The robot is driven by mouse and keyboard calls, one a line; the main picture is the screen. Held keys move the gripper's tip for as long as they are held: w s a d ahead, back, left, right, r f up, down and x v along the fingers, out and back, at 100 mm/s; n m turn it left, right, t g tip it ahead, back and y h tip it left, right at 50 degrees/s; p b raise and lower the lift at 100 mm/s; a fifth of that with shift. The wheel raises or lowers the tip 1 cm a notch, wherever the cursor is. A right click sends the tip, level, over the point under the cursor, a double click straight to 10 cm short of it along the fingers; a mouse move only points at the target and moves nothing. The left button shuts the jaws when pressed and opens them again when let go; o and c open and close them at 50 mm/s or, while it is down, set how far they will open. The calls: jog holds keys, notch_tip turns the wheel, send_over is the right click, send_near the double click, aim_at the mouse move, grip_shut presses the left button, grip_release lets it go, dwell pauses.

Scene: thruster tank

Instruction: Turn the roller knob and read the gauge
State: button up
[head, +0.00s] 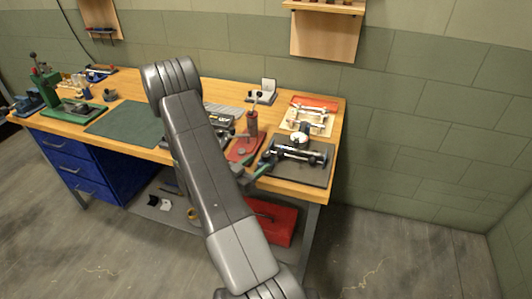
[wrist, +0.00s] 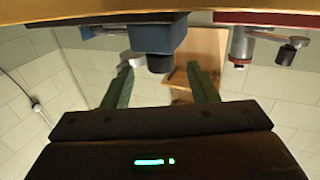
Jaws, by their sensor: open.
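In the head view, a roller fixture (head: 303,155) with dark cylindrical parts lies on a dark mat at the bench's right end. A pale round gauge (head: 299,139) stands on it; its reading is too small to make out. My gripper (head: 265,166), with green fingers, is at the fixture's left front side, partly hidden by my arm. The wrist view appears upside down. There, my open gripper (wrist: 160,68) has a dark round knob (wrist: 160,63) on a blue-grey block (wrist: 157,37) in line between its fingers. I cannot tell whether they touch.
A red-based press (head: 245,146) stands just left of the fixture; red-based hardware also shows in the wrist view (wrist: 268,20). A red tray with pale parts (head: 309,115) is behind. A green mat (head: 128,122) lies left. The floor to the right is clear.

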aim_at(263, 160)
jog(key=p+x, duration=0.1)
jog(key=x, duration=0.4)
jog(key=shift+w+d, duration=0.15)
jog(key=shift+w, duration=0.1)
jog(key=c, duration=1)
jog(key=shift+o, duration=0.2)
jog(key=shift+f+b, duration=0.1)
jog(key=shift+b, duration=0.25)
